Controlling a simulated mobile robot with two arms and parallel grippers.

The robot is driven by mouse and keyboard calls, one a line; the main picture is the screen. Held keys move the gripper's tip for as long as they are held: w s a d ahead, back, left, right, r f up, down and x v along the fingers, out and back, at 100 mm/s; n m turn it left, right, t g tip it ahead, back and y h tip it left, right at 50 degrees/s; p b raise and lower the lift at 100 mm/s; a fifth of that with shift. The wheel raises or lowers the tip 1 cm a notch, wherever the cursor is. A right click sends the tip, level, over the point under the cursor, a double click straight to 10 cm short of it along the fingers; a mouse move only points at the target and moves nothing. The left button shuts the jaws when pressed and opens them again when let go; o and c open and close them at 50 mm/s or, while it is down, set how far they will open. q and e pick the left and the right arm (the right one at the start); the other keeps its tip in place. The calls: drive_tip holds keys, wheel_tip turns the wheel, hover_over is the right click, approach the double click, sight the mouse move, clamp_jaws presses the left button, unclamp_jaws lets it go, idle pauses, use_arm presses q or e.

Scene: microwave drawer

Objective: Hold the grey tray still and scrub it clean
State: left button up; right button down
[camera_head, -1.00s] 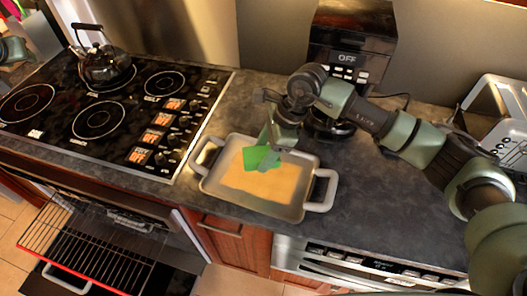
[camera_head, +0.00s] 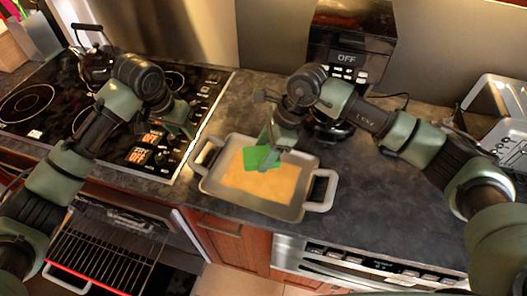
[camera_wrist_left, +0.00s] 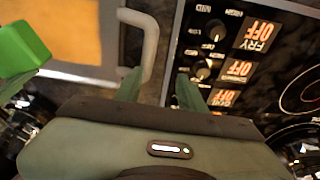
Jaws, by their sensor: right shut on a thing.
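The grey tray (camera_head: 222,192) sits on the countertop, with a light handle (camera_head: 205,154) at its left end and another (camera_head: 325,191) at its right end. A yellow-orange layer (camera_head: 262,182) covers much of its floor. My right gripper (camera_head: 270,148) is shut on a green sponge (camera_head: 257,160) over the tray; I cannot tell whether the sponge touches the layer. My left gripper (camera_head: 192,132) is just left of the tray's left handle. In the left wrist view its fingers (camera_wrist_left: 160,88) are open and empty, with the handle (camera_wrist_left: 150,45) just beyond their tips.
The cooktop (camera_head: 100,110) with control knobs lies left of the tray, under my left arm. A kettle (camera_head: 95,62) stands on it. A black coffee machine (camera_head: 350,50) is behind the tray and a toaster (camera_head: 497,120) at the right. An open oven with a rack (camera_head: 95,245) is below.

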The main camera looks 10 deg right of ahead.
sight(197, 148)
use_arm(q)
drive_tip(key=shift+s+d+f+g, duration=0.35)
drive_tip(key=shift+s+d, duration=0.2)
drive_tip(key=shift+d, duration=0.15)
drive_tip(key=shift+x, duration=4.2)
drive_tip(key=shift+w, duration=0.1)
clamp_jaws()
drive_tip(key=shift+o, duration=1)
unclamp_jaws()
clamp_jaws()
